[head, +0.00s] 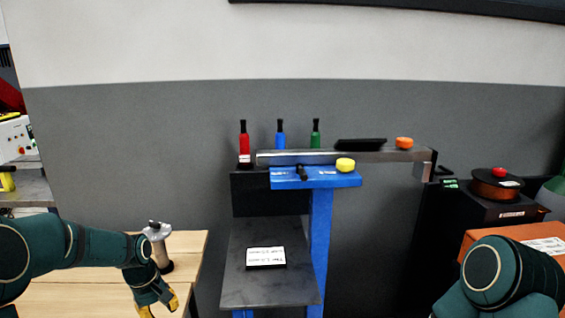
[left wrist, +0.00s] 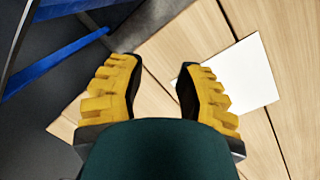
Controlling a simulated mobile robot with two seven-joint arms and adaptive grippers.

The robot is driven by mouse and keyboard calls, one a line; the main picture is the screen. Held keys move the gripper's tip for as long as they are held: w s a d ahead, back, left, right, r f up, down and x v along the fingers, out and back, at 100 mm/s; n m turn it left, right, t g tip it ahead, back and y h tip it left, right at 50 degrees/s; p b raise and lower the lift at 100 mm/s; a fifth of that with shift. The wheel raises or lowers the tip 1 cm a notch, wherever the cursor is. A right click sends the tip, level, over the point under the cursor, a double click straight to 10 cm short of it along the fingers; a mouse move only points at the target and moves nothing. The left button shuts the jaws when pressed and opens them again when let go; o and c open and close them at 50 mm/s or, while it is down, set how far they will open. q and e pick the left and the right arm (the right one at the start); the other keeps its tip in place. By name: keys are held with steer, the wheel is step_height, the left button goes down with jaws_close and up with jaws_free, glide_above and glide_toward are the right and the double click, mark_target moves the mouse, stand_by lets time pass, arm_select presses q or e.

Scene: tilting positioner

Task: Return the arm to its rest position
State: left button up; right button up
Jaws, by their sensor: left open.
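My left gripper (head: 160,304) hangs low at the bottom left, by the right part of the wooden table, fingers pointing down. Its arm comes in from the left edge. In the left wrist view the gripper (left wrist: 158,88) has its two yellow-padded fingers spread apart with nothing between them. Wooden planks lie beyond the fingertips. My right arm shows only as a dark green link at the bottom right; its gripper is out of view.
A grey and black upright object (head: 160,252) stands on the wooden table (head: 188,245) close to my left wrist. A white sheet (left wrist: 236,76) lies on the planks.

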arm_select(q)
steer(key=s+d+f+m+h, duration=0.1)
steer(key=s+d+f+m, duration=0.2)
steer(key=s+d+f, duration=0.35)
steer(key=s+d+f+m+h, duration=0.15)
steer(key=s+d+f, duration=0.25)
steer(key=d+f, duration=0.5)
steer(key=s+d+f+m+t, duration=0.1)
steer(key=s+d+f+m, duration=0.1)
steer(key=s+d, duration=0.4)
steer(key=s+m, duration=0.1)
steer(key=s, duration=0.3)
steer(key=shift+s+d, duration=0.3)
steer(key=shift+s, duration=0.05)
steer(key=shift+m, duration=0.25)
stand_by(0.6)
